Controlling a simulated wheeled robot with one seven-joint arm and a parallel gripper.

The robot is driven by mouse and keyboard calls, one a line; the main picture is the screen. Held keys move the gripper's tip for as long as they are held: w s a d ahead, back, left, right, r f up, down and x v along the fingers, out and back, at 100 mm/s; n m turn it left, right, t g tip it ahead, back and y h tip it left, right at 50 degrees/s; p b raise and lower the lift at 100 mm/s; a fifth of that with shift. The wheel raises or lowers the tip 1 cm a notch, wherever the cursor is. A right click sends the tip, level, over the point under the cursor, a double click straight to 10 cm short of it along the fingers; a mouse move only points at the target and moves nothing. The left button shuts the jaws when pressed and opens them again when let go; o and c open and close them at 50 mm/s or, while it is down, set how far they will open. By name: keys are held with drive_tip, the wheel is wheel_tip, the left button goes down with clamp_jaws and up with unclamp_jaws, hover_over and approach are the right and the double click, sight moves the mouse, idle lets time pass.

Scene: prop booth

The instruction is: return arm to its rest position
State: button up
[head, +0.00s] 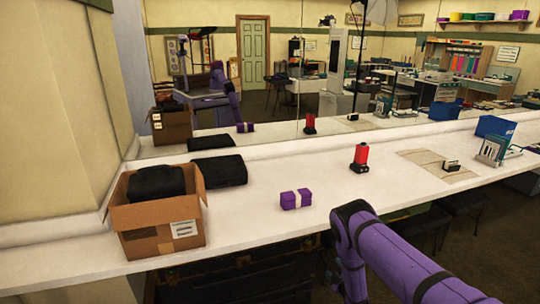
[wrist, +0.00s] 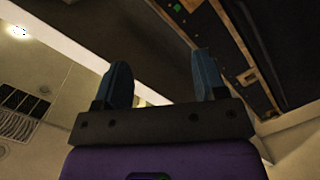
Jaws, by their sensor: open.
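My gripper (wrist: 162,85) shows in the wrist view with its two blue-grey fingers spread apart and nothing between them. My purple arm (head: 385,258) crosses the lower right of the head view, in front of the counter's front edge, and bends downward at its left end. The gripper itself is out of sight in the head view. In the mirror, a purple arm reflection (head: 226,98) shows at the left.
The white counter (head: 260,225) bears an open cardboard box (head: 187,232) with a black item in it, a black case (head: 218,171), a purple block with a pale band (head: 303,199), a red lantern-like item (head: 361,155) and a blue bin (head: 494,127). Stools stand below at right.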

drive_tip(key=w+d+r+m+g+h, duration=0.1)
drive_tip(key=w+r+m, duration=0.15)
drive_tip(key=r, duration=0.55)
drive_tip(key=w+r+m+h, duration=0.1)
drive_tip(key=w+r, duration=0.3)
drive_tip(key=r, duration=0.4)
drive_tip(key=w+d+r+m+g+h, duration=0.1)
drive_tip(key=w+r, duration=0.2)
drive_tip(key=r, duration=0.5)
drive_tip(key=s+d+r+m+g+h, duration=0.1)
drive_tip(key=s+r+m+g, duration=0.15)
drive_tip(key=r, duration=1.05)
drive_tip(key=s+d+r+m+g, duration=0.15)
drive_tip(key=s+r, duration=0.25)
drive_tip(key=r, duration=1)
drive_tip(key=s+r+m+g, duration=0.1)
drive_tip(key=s+r+m, duration=0.1)
drive_tip(key=s+r, duration=0.75)
drive_tip(key=s+r+m+g, duration=0.1)
drive_tip(key=s+r, duration=0.5)
drive_tip(key=s, duration=0.7)
drive_tip(key=s+r+m+g, duration=0.2)
drive_tip(key=s+g, duration=0.1)
drive_tip(key=s, duration=2.3)
drive_tip(key=shift+s+a, duration=0.15)
drive_tip(key=shift+a, duration=0.3)
